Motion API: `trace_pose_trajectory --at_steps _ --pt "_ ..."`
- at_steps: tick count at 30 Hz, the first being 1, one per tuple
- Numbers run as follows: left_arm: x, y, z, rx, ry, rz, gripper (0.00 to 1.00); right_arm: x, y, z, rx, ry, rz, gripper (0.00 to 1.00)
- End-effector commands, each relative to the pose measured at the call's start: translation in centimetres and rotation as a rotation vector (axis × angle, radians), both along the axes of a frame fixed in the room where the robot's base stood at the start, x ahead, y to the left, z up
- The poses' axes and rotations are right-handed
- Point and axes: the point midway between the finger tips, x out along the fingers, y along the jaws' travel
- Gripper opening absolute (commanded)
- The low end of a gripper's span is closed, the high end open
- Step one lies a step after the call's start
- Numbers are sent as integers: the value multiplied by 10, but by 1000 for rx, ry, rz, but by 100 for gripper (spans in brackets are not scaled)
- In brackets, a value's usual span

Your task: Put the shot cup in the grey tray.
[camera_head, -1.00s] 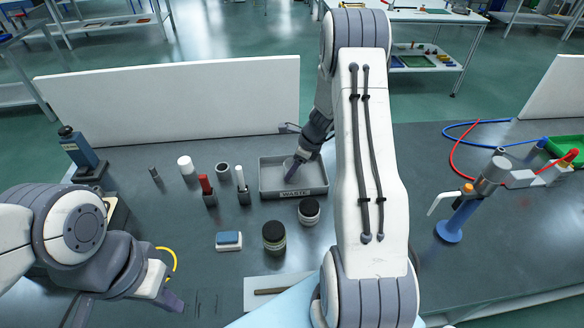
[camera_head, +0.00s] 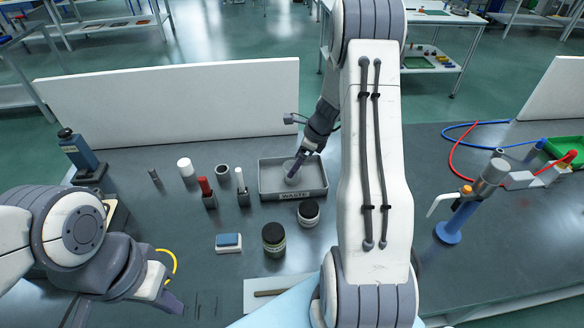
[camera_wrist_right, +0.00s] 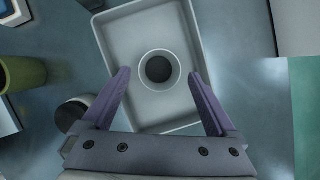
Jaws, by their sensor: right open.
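The shot cup (camera_head: 292,172), small, grey and round with a dark inside, stands upright in the grey tray (camera_head: 312,191), whose front wall reads WASTE. In the right wrist view the cup (camera_wrist_right: 158,70) sits on the tray floor, clear of the tray walls (camera_wrist_right: 193,40). My right gripper (camera_head: 297,170) is at the cup; in the right wrist view its purple fingers (camera_wrist_right: 160,82) are spread wide, with gaps to the cup on both sides. My left gripper (camera_head: 172,302) is low at the left front; one purple fingertip shows clearly, so its opening cannot be told.
A blue-topped block (camera_head: 229,242) lies nearer. A white panel (camera_head: 170,100) stands behind.

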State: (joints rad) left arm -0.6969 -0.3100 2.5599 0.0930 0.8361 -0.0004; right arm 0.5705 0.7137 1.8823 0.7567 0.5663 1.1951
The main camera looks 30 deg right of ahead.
Motion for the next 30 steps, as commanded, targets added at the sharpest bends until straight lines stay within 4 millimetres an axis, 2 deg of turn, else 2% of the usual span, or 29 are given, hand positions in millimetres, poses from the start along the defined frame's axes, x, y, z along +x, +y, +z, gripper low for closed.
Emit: trace_pose_trajectory --at_steps 1,3,9,17,20,23,26,27,29,30 --pt "0 0 2 0 0 0 0 -3 -4 14 -2 -5 -2 93" --pt "0 0 2 0 0 0 0 -7 -8 28 -3 -4 -2 93" --pt "0 0 3 0 0 0 0 -18 -16 59 -1 -2 -1 93" --pt "0 0 4 0 0 0 0 -23 -20 72 -1 1 0 93" --pt "0 0 4 0 0 0 0 -22 -12 75 -8 -2 36 93" --pt "0 0 4 0 0 0 0 -20 26 87 -44 -19 211 93" --pt "0 0 4 0 0 0 0 -28 95 107 -111 -55 553 93" --pt "0 0 4 0 0 0 0 -37 126 116 -144 -77 725 93" --pt "0 0 4 0 0 0 0 -57 172 128 -192 -114 997 93" --pt "0 0 4 0 0 0 0 -74 199 135 -223 -141 1180 93"
